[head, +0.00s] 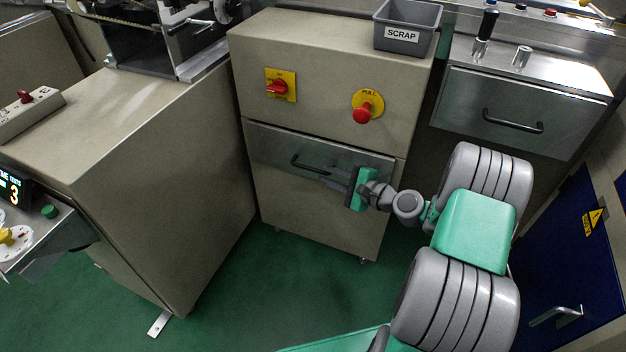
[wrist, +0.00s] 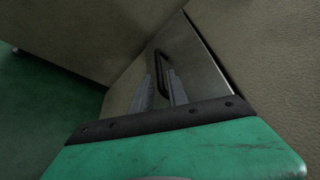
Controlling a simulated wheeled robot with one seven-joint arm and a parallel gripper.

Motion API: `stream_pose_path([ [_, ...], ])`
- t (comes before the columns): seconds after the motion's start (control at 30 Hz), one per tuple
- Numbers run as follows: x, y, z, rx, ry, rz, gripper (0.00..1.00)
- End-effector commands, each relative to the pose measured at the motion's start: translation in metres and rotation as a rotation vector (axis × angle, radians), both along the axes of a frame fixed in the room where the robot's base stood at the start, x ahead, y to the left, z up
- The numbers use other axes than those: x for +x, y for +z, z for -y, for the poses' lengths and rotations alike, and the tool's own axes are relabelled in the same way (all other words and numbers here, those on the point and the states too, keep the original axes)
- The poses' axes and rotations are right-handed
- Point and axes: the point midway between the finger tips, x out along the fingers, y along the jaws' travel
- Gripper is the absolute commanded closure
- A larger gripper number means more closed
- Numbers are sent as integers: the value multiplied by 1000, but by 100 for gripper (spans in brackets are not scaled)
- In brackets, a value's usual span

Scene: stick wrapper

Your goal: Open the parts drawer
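A steel drawer (head: 270,146) with a dark bar handle (head: 308,164) is in the front of the middle beige cabinet, and it looks shut. No label shows on it. My gripper (head: 322,177) is in front of this drawer, with its fingers pointing left toward the handle. In the wrist view the two grey fingers (wrist: 162,88) are apart, with the dark handle (wrist: 163,66) showing between and beyond them. I cannot tell whether the fingers touch the handle. A second steel drawer (head: 520,112) with a dark handle is under the bench at right, and it looks shut.
The middle cabinet (head: 325,60) carries a red rotary switch (head: 277,87), a red knob (head: 362,114) and a grey SCRAP bin (head: 406,30). Another beige cabinet (head: 165,170) stands at left. Green floor (head: 260,300) is clear in front. A blue door (head: 570,250) is at right.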

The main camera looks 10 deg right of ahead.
Motion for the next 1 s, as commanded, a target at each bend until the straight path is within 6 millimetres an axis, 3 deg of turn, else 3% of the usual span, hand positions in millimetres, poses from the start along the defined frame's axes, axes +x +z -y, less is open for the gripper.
stream_pose_path([
  [0.1,19,-9,-17,-3,8,0,80],
  [0.33,45,-13,-35,-5,6,0,80],
  [0.6,48,-12,-37,-5,4,-1,80],
  [0.87,48,-12,-37,-6,5,-1,100],
  [1.0,48,-12,-36,-6,5,-1,100],
])
